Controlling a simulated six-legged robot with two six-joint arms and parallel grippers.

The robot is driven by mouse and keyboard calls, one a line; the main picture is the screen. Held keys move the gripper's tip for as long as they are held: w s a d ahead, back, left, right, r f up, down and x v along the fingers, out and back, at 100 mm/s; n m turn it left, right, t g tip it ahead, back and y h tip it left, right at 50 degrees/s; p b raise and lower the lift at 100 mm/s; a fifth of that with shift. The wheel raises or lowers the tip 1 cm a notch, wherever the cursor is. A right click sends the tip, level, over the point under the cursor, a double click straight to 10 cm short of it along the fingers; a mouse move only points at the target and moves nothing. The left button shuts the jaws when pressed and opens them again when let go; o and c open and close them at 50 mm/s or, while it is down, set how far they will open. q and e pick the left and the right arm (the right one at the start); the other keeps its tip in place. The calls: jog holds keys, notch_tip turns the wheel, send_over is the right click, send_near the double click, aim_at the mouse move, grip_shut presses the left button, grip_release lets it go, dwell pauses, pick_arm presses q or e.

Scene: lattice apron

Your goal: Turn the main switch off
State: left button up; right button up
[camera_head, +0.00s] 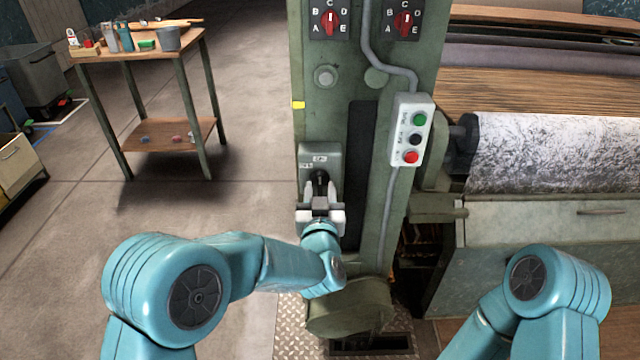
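The main switch appears to be the grey box (334,160) with small labels, fixed low on the green machine post. A dark handle (320,178) sticks out of its front. My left gripper (320,193) is right at this handle, with one pale finger on each side of it. A narrow gap seems to show between the fingers, and I cannot see clear contact with the handle. The gripper hides the lower part of the box. My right arm shows at the lower right, but its gripper is out of view.
Two red rotary knobs (330,20) (405,22) sit higher on the post. A button box (411,130) with green, black and red buttons is to the right. A large patterned roll (560,150) lies beyond it. A tool table (150,50) stands at the left, with clear floor between.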

aim_at(320, 183)
pick_arm(q)
jog(key=shift+w, duration=1.15)
grip_shut()
